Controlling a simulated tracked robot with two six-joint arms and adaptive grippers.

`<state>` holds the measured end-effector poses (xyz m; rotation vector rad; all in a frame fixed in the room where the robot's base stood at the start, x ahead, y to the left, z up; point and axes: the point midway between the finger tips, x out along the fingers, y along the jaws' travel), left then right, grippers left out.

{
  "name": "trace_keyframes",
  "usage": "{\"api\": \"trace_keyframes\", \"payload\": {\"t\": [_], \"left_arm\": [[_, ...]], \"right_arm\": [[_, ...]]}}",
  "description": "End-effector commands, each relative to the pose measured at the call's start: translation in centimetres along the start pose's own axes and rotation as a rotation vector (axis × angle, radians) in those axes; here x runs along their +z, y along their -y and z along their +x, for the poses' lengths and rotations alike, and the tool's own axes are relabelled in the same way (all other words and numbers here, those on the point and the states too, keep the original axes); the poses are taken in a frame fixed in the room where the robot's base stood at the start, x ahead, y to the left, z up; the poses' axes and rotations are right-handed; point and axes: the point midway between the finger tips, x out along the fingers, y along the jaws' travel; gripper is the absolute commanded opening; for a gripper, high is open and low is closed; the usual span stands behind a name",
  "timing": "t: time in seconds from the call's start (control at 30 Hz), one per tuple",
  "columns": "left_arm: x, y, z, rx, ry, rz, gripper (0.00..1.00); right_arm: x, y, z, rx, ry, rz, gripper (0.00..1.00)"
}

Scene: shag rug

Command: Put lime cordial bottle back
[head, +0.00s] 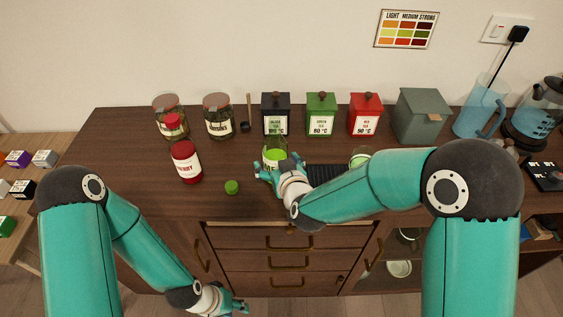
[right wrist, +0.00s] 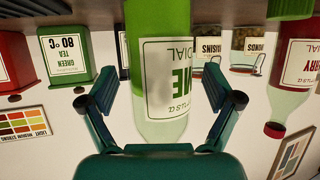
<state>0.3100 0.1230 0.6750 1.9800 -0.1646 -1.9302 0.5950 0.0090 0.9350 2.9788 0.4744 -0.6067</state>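The lime cordial bottle (head: 274,155) stands upright on the dark wooden counter, with green liquid and a white label. In the right wrist view, which is upside down, the bottle (right wrist: 160,65) is between the two fingers of my right gripper (right wrist: 160,85). A narrow gap appears on each side, so the gripper looks open around it. In the head view my right gripper (head: 268,172) is at the bottle's near side. The bottle's neck end is hidden by the gripper in the wrist view. My left gripper (head: 236,306) is low in front of the cabinet, away from the bottle; its fingers are unclear.
A cherry bottle (head: 186,162) and a small green cap-like object (head: 231,187) are left of the lime bottle. Two jars (head: 218,117) and black, green (head: 321,115) and red tins stand behind. A dark slatted tray (head: 325,173) is to the right, partly under my arm.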

Motion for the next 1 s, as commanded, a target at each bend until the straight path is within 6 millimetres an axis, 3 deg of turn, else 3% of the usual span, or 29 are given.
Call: {"api": "trace_keyframes", "payload": {"t": [0.37, 0.57, 0.8, 1.0], "left_arm": [[0.0, 0.0, 0.1, 0.000, 0.000, 0.000, 0.40], [0.0, 0.2, 0.7, 0.000, 0.000, 0.000, 0.40], [0.0, 0.5, 1.3, 0.000, 0.000, 0.000, 0.40], [0.0, 0.5, 1.5, 0.000, 0.000, 0.000, 0.40]], "right_arm": [[-0.1, 0.0, -0.6, 0.000, 0.000, 0.000, 0.90], [0.0, 0.0, -3.7, 0.000, -0.002, -0.001, 0.90], [-0.1, 0.0, -8.6, 0.000, -0.004, 0.000, 0.90], [-0.1, -0.1, -11.3, 0.001, -0.002, 0.000, 0.90]]}}
